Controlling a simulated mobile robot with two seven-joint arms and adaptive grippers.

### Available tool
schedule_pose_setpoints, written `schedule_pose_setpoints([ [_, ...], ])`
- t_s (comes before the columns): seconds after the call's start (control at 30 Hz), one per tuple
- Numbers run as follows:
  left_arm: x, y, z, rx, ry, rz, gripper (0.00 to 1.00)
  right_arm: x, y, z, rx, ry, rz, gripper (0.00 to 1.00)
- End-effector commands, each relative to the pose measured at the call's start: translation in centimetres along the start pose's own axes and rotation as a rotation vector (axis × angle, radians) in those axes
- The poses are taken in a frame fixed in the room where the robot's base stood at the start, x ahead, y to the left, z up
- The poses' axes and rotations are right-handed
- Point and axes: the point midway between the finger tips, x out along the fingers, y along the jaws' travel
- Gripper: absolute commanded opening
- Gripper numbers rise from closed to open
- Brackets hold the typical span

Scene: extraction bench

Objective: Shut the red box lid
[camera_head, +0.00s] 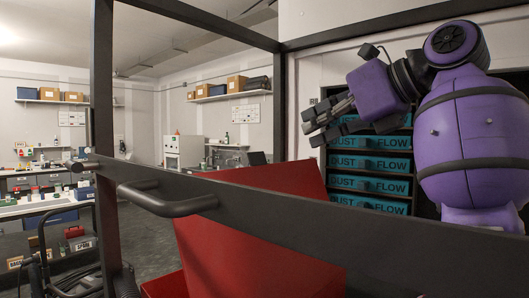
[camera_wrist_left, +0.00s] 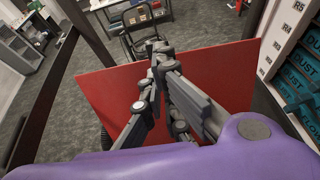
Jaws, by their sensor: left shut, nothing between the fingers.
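The red box lid (camera_head: 255,185) stands raised and tilted in the lower middle of the head view, behind a dark rail. A low red part (camera_head: 165,286), seemingly the box, shows at its lower left; most of the box is hidden. My left gripper (camera_head: 312,117), on a purple arm, is shut and empty, above and to the right of the lid's top edge in the head view. In the left wrist view the shut fingers (camera_wrist_left: 158,50) overlap the red panel (camera_wrist_left: 105,90); I cannot tell whether they touch it. My right gripper is out of view.
A dark frame rail (camera_head: 300,222) with a handle (camera_head: 165,203) crosses in front of the lid, and a dark post (camera_head: 103,130) rises at left. Teal drawers (camera_head: 370,186) marked "DUST FLOW" stand behind my arm. A cluttered bench (camera_head: 40,205) is at far left.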

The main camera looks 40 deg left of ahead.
Motion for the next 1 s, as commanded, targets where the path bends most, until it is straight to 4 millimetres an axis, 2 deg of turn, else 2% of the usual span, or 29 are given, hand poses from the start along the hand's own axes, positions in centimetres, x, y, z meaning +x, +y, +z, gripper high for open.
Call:
schedule_pose_setpoints([
  [0.07, -0.1, -0.2, -0.3, 0.0, 0.022, -0.015, 0.0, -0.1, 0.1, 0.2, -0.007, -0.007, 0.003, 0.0],
  [0.17, 1.0, -0.3, -0.4, 0.0, 0.024, -0.015, 0.0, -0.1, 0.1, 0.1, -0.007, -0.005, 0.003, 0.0],
  [0.7, 11.4, -0.2, -0.2, -0.003, 0.019, -0.012, 0.0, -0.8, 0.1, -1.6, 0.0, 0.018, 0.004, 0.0],
  [0.9, 13.3, -0.3, -0.4, -0.001, 0.018, -0.014, 0.0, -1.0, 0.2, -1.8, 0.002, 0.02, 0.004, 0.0],
  [1.0, 13.6, -0.3, -0.4, -0.001, 0.018, -0.014, 0.0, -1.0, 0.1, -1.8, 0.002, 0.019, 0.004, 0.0],
])
